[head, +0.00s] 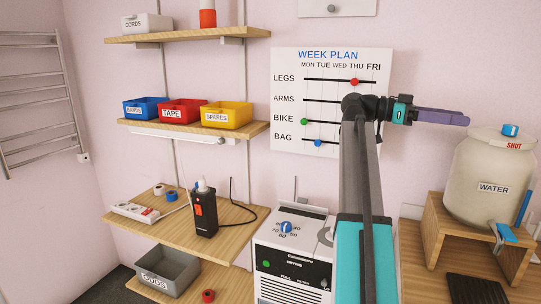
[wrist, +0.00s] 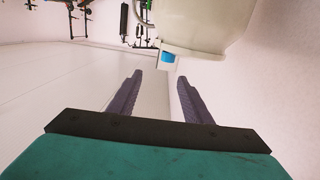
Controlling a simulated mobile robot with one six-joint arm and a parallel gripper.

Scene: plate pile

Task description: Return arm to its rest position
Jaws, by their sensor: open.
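My gripper (head: 440,116) is raised in front of the wall, to the right of the week plan board and pointing right. In the head view its fingers lie close to the lid of the water jug (head: 480,180); I cannot tell the gap in depth. In the wrist view my gripper (wrist: 157,97) shows two purple fingers spread apart with nothing between them. The jug (wrist: 205,25) with its blue cap (wrist: 168,57) is beyond the fingertips there. My arm rises from the bottom of the head view and hides part of the board.
The water jug stands on a wooden stand (head: 435,232) at the right. The week plan board (head: 290,120) hangs behind my arm. A white dehumidifier-like box (head: 285,280) stands below it. Wooden shelves (head: 190,129) with blue, red and yellow bins are at left. Open wall lies above my gripper.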

